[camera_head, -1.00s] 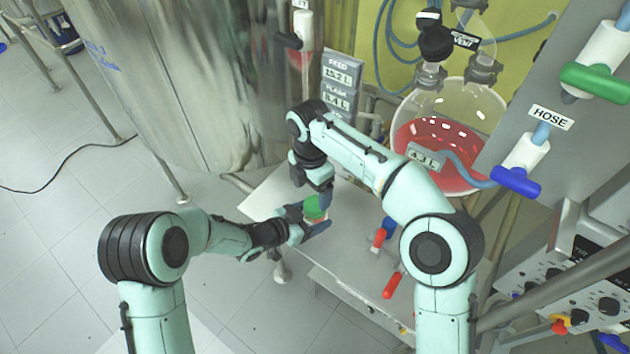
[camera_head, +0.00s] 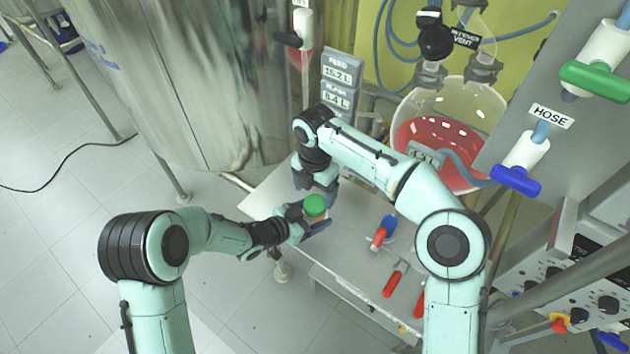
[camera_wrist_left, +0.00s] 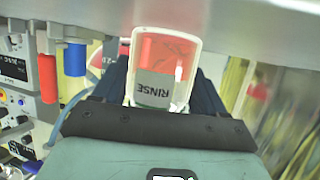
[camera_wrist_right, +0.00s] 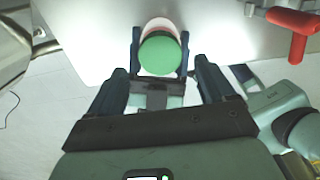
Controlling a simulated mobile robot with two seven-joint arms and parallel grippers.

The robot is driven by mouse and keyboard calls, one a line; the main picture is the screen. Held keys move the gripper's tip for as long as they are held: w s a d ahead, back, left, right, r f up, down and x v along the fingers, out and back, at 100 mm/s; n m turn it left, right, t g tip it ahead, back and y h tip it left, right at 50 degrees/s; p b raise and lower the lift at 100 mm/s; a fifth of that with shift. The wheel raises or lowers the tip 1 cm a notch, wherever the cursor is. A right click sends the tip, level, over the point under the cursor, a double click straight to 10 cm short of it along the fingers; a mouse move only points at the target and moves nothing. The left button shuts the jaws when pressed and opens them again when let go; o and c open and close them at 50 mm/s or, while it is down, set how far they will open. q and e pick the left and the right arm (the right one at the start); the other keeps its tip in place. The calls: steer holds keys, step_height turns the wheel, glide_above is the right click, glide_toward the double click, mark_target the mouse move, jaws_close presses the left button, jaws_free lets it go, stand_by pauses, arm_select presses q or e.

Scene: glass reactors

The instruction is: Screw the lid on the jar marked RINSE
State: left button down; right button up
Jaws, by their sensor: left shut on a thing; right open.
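The jar marked RINSE (camera_wrist_left: 155,75) holds red liquid, and its grey label shows upside down in the left wrist view. My left gripper (camera_head: 312,222) is shut around the jar's body and holds it near the bench's left edge. The green lid (camera_head: 315,206) sits on top of the jar; how tightly it is threaded cannot be told. In the right wrist view the lid (camera_wrist_right: 164,56) faces me, with the pinkish jar (camera_wrist_right: 157,27) behind it. My right gripper (camera_wrist_right: 161,58) is open, its fingers on either side of the lid in the picture, with visible gaps.
The grey bench (camera_head: 272,205) lies below both grippers. Tools with red handles (camera_head: 393,283) and a red and blue item (camera_head: 381,238) lie to the right. A round flask of red liquid (camera_head: 440,140) stands behind, and a large steel vessel (camera_head: 195,80) at back left.

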mark_target(315, 203)
steer(key=shift+f, duration=2.3)
steer(key=c, duration=1.1)
steer(key=m, duration=0.9)
steer(key=shift+m, duration=0.4)
steer(key=o, duration=1.2)
